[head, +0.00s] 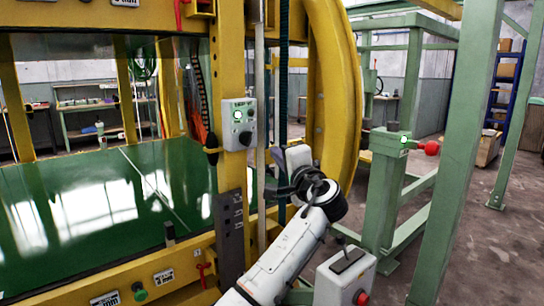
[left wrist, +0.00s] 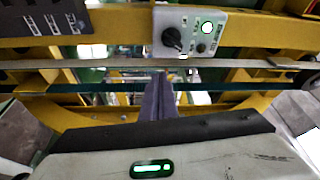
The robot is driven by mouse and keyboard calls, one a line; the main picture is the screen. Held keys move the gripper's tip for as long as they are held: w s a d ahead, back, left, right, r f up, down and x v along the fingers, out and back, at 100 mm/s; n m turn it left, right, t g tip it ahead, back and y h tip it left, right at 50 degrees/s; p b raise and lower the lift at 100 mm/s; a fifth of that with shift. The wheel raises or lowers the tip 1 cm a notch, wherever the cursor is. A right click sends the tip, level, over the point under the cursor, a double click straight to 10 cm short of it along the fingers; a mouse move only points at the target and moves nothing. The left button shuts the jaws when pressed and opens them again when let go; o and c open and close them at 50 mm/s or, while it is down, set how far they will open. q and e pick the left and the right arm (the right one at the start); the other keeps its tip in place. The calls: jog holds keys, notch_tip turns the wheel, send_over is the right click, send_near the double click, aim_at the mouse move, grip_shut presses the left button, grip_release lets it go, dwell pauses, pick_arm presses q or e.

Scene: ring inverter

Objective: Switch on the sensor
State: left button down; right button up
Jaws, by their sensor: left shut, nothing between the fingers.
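A grey control box (head: 238,124) is fixed to the yellow upright of the machine. A green post to the right carries another small green light (head: 404,140) and a red ball (head: 431,148). I cannot tell which of these is the sensor. My left gripper (head: 270,190) is below and right of the control box, apart from it. Its dark fingers (left wrist: 158,97) are shut and empty. My right gripper is not in view.
The yellow machine frame (head: 231,60) and its round yellow guard (head: 335,90) stand close to my left arm. A green table surface (head: 80,215) lies left. A white box with a red button (head: 345,278) is at the bottom. Green posts (head: 470,150) stand right; floor shows beyond.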

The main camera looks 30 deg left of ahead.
pick_arm(q)
jog(key=v, duration=0.3)
jog(key=shift+s+d+r, duration=0.2)
jog(key=shift+d+r, duration=0.1)
jog(key=shift+r, duration=0.05)
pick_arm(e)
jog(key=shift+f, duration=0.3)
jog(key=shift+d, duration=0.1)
